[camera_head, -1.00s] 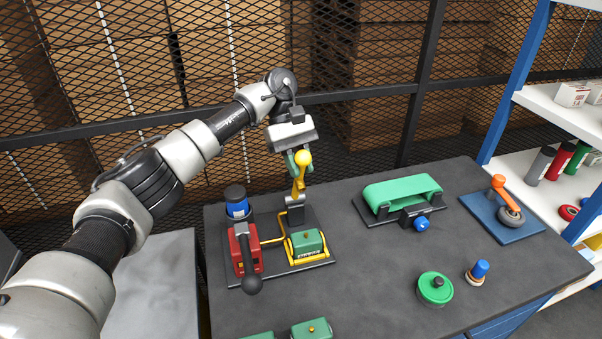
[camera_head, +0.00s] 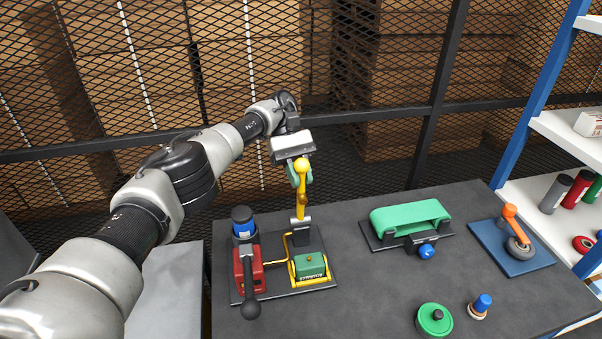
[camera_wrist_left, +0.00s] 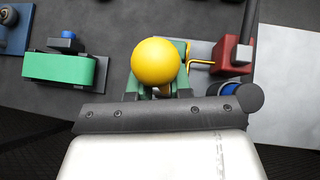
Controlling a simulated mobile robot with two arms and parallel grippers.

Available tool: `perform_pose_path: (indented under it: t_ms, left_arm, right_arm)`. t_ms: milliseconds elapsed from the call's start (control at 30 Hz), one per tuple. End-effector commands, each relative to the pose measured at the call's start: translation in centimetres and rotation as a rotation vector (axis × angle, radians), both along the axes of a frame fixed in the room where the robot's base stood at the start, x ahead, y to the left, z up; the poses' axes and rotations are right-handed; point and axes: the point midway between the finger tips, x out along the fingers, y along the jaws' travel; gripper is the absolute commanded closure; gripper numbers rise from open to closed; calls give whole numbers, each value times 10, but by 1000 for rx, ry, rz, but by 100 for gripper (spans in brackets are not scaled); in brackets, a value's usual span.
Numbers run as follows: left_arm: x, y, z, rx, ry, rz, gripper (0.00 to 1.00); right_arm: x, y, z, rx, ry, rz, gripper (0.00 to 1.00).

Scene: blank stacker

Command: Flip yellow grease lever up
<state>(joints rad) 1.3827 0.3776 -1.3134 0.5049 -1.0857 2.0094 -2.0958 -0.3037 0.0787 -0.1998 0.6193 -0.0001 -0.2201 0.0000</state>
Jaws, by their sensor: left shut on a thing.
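The yellow grease lever (camera_head: 301,200) stands nearly upright on its dark post at the back of the black base plate (camera_head: 318,288). Its round yellow knob is at the top and fills the middle of the left wrist view (camera_wrist_left: 159,63). My left gripper (camera_head: 299,173) is shut on the lever at the knob, with its green fingers on either side. The gripper partly hides the knob's back. My right gripper is in neither view.
On the same plate are a red unit with a black-knobbed lever (camera_head: 248,270), a blue-capped cylinder (camera_head: 242,222) and a green box (camera_head: 309,267). A green belt unit (camera_head: 410,217) and an orange-handled caster (camera_head: 516,245) stand to the right. Mesh fencing (camera_head: 350,100) rises behind.

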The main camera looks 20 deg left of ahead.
Motion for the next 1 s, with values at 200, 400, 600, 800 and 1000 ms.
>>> perform_pose_path:
  t_ms: [200, 400, 600, 800, 1000]
  left_arm:
    - [1, -2, 7, -7, -6, -2, 100]
    - [1, -2, 6, -6, -6, -2, 63]
    - [1, -1, 4, -4, -4, -2, 55]
    - [1, -1, 7, -2, -5, -2, 55]
    - [1, -2, 37, 0, -11, -5, 55]
  right_arm:
    - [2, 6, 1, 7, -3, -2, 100]
    - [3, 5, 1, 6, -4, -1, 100]
    - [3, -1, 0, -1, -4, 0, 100]
    - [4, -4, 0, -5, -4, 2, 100]
    - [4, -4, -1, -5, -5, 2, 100]
